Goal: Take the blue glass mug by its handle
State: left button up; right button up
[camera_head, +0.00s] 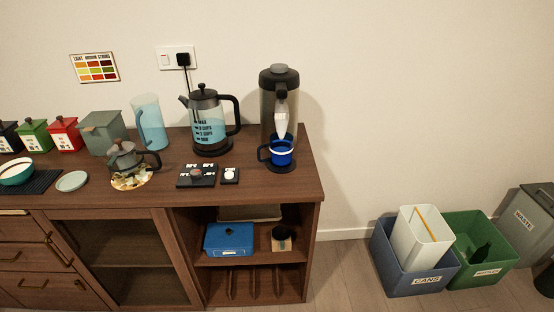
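The blue mug (281,153) stands upright on the round black base of a tall dispenser (266,105), near the right end of the wooden sideboard (255,191). Neither of my grippers shows in the head view.
A kettle (209,124) stands left of the dispenser, with a small control panel (197,175) in front. A small teapot (126,158) and a clear blue jug (149,124) are farther left. Bins (412,272) stand on the floor at right. The sideboard's front right corner is clear.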

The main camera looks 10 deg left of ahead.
aim_at(280, 151)
jog(key=k+u, duration=0.25)
jog(key=k+j+u, duration=0.1)
jog(key=k+u, duration=0.15)
jog(key=u, duration=1.55)
jog(key=l+u, duration=0.1)
jog(key=l, duration=0.35)
jog(key=k+l+u, duration=0.1)
jog(key=l, duration=0.4)
jog(key=k+l, duration=0.1)
jog(key=l, duration=0.55)
jog(key=k+l, duration=0.1)
jog(key=l, duration=1.15)
jog(key=k, duration=0.05)
